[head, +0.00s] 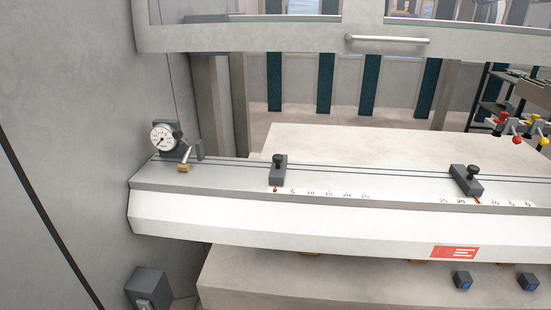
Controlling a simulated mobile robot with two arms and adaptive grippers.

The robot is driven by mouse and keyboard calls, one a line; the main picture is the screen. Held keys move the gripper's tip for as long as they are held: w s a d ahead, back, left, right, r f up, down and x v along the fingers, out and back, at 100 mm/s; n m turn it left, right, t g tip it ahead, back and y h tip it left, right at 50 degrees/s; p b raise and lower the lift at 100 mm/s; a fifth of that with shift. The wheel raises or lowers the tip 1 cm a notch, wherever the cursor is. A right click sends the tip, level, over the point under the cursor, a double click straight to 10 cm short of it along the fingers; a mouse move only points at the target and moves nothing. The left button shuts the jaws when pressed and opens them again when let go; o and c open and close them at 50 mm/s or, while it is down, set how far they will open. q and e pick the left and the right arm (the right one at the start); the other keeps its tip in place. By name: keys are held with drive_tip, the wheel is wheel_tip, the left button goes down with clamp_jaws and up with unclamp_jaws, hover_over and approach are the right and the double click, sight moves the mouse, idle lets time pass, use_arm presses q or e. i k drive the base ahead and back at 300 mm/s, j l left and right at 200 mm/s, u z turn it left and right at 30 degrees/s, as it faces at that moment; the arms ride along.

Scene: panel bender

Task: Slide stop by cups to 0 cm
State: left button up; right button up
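Two dark grey stops with black knobs sit on the pale beam (340,222) in the head view. The left stop (278,173) has its red pointer just left of the 5 mark, near the scale's left end. The right stop (467,181) stands on the right-hand scale, closer to the red and yellow cup-like parts (516,127). Its red pointer lies between the mark that looks like 20 and the one that looks like 10; the small digits are hard to read. Neither of my grippers is in view.
A dial gauge (163,138) stands at the beam's left end by the grey wall. A raised frame with a bar handle (388,40) spans above. A pale table (350,145) lies behind the beam. Blue-faced buttons (463,281) are below. Space around both stops looks clear.

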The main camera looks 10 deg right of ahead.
sight(464, 177)
drive_tip(key=z, duration=1.5)
drive_tip(key=i+j+u, duration=0.3)
drive_tip(key=i+j, duration=0.05)
drive_tip(key=i, duration=0.1)
